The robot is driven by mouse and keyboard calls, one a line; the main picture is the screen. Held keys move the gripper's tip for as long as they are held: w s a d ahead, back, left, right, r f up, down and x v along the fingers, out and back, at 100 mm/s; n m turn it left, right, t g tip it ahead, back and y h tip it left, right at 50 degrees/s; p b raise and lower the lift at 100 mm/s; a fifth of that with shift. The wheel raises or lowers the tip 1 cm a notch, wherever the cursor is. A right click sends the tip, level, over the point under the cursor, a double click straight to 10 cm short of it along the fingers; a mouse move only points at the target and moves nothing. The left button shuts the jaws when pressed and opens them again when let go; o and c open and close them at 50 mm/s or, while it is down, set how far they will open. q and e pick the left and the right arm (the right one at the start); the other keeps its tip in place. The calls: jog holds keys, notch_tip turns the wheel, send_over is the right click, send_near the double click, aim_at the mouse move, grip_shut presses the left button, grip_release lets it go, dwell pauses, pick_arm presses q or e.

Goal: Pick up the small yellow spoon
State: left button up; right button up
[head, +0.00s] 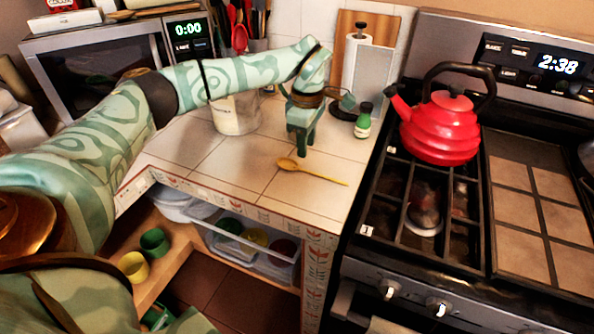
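The small yellow spoon (315,174) lies on the tiled counter near its front edge. Its bowl points left and its thin handle runs right towards the stove. My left gripper (301,147) points down just behind the spoon, close to the bowl end. Its fingertips look apart from the spoon, and nothing shows held in them. The view does not make clear how far the fingers are spread. My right gripper is not in view.
A whitish canister (236,115) stands to the left. A red kettle (440,128) sits on the stove. Counter around the spoon is clear.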

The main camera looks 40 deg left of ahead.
aim_at(303, 170)
pick_arm(q)
jog(key=f, duration=0.2)
jog(key=f+b, duration=0.1)
jog(key=s+f+b, duration=0.1)
jog(key=f, duration=0.1)
jog(key=shift+f, duration=0.3)
jog(key=shift+w+f, duration=0.1)
jog(key=shift+f, duration=0.2)
jog(key=shift+r, duration=0.1)
jog(key=shift+c, duration=0.3)
grip_shut()
